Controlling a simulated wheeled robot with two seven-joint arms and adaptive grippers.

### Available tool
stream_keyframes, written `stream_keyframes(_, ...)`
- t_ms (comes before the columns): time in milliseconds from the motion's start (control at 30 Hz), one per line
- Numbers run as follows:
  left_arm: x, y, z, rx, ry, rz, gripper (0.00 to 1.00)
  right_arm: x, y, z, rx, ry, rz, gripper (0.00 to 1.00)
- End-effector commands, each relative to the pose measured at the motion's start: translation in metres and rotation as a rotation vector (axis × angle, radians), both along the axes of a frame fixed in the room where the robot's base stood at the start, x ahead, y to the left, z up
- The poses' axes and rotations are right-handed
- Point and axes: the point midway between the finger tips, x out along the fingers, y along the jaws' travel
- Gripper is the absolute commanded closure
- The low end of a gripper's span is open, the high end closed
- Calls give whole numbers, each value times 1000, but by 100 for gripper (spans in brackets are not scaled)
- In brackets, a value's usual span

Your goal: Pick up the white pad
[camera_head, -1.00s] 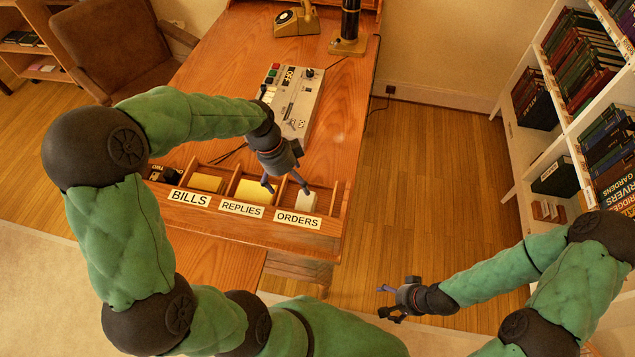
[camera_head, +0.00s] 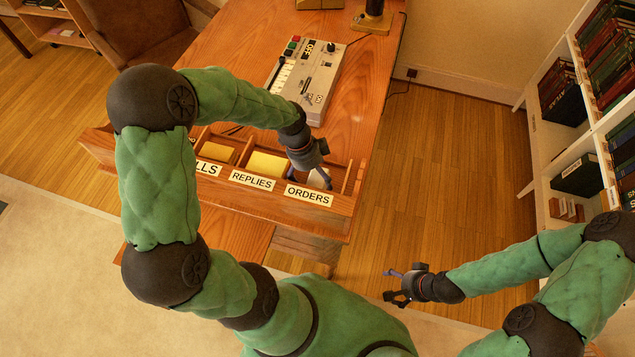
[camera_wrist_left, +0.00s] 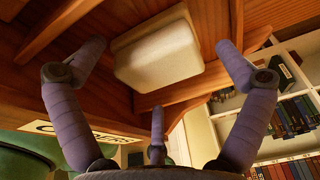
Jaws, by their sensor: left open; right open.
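The white pad (camera_wrist_left: 160,55) lies in the ORDERS compartment of the desk's front organizer. In the head view only a bit of the pad (camera_head: 318,180) shows, mostly hidden by my left gripper. My left gripper (camera_head: 316,178) is open and reaches down into that compartment. In the left wrist view, the fingers of my left gripper (camera_wrist_left: 158,75) are spread to both sides of the pad and near it, and I cannot tell whether they touch it. My right gripper (camera_head: 390,285) is open and empty over the floor at the lower right.
The wooden organizer (camera_head: 345,206) has dividers beside the pad. Yellow pads lie in the REPLIES compartment (camera_head: 266,164) and the BILLS compartment (camera_head: 221,152). A grey device (camera_head: 318,75) stands on the desk behind. A bookshelf (camera_head: 560,140) is at the right, with open floor between.

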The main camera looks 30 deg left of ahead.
Motion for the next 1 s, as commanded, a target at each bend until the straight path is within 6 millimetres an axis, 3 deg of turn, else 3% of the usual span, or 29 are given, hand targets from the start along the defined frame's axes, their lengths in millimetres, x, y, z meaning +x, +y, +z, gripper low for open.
stream_keyframes(100, 1, -3, -11, 1, -2, 0, 0, 0, 0, -4, 0, 0, 0, 14)
stream_keyframes(300, 1, -3, -10, 1, -2, 0, 0, 0, 0, -3, 0, 0, 0, 14)
stream_keyframes(367, 1, -3, -10, 1, -2, 0, 14, 0, 0, -3, 0, 0, 0, 14)
stream_keyframes(533, 1, -3, -10, 0, -1, -1, 62, 0, 0, -3, 0, 0, 0, 14)
stream_keyframes(567, 1, -3, -10, 0, -1, -1, 67, 0, 0, -3, 0, 0, 0, 14)
stream_keyframes(1000, 0, -3, -5, 0, 2, -1, 67, 0, 0, -1, 0, 0, 0, 14)
